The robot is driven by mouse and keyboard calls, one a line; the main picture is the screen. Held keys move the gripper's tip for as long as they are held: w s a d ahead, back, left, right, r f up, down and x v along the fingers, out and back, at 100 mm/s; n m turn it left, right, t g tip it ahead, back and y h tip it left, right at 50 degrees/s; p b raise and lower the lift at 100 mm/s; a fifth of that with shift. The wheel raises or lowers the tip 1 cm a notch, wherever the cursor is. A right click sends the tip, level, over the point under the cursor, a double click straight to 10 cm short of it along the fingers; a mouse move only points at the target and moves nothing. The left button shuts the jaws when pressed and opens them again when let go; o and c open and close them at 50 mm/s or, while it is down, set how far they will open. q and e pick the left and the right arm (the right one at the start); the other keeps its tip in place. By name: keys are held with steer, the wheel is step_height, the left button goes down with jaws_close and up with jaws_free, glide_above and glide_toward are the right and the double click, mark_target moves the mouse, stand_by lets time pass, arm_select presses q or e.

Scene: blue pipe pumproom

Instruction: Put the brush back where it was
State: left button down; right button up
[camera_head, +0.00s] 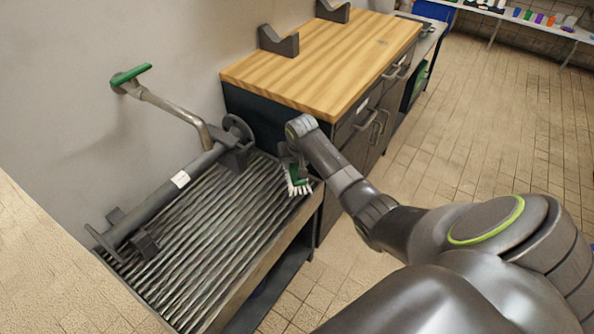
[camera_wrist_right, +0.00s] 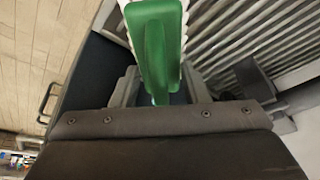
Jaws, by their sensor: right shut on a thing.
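The brush (camera_head: 298,181) has a green body and white bristles. My right gripper (camera_head: 290,160) is shut on it and holds it over the far right end of the ribbed metal grate (camera_head: 200,240), beside the wooden-topped cabinet. In the head view the bristles hang downward; I cannot tell if they touch the grate. In the right wrist view the brush's green back (camera_wrist_right: 158,45) stands between the gripper fingers (camera_wrist_right: 155,90), with white bristles along its edges. My left gripper is not in view.
A grey pipe with a flange (camera_head: 170,190) and a green-handled lever (camera_head: 131,77) lies along the grate's wall side. A cabinet with a wooden top (camera_head: 330,60) stands beyond, bearing two dark V-shaped supports (camera_head: 278,41). Tiled floor at right is open.

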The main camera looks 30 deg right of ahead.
step_height(320, 180, down, 3)
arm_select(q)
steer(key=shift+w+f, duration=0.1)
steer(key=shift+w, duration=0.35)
arm_select(e)
steer(key=shift+d+f, duration=0.2)
steer(key=shift+f, duration=0.05)
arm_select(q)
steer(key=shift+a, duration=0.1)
arm_select(e)
steer(key=shift+f+b, duration=0.3)
steer(key=shift+f, duration=0.25)
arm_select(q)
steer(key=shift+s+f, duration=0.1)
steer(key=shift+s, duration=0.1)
arm_select(e)
steer(key=o, duration=1.1)
